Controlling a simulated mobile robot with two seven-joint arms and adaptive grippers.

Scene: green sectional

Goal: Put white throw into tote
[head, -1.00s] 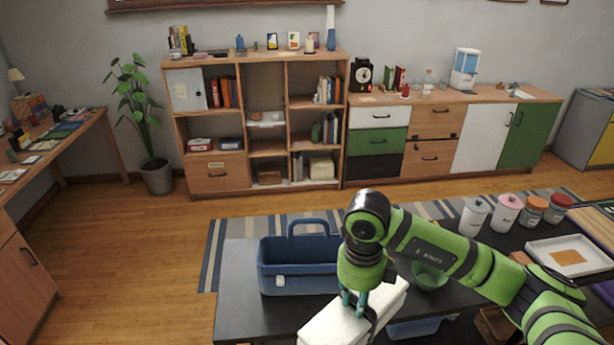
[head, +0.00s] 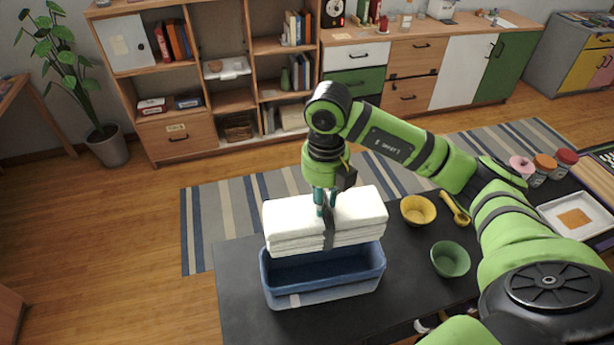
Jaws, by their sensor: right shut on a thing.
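The white throw (head: 290,222) is a folded, layered block in the head view. My right gripper (head: 325,208) is shut on it near its middle, fingers pointing down. The throw hangs above the back part of the blue tote (head: 323,290) and hides its back rim and handle. The tote stands on the dark table, and its inside looks empty where I can see it. I cannot tell how large the gap is between throw and tote. My left gripper is not in view.
On the dark table (head: 243,300), a yellow bowl (head: 418,210), a yellow scoop (head: 456,208) and a green bowl (head: 450,259) sit right of the tote. Several jars and a white tray (head: 575,219) are farther right. The table is clear left of the tote.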

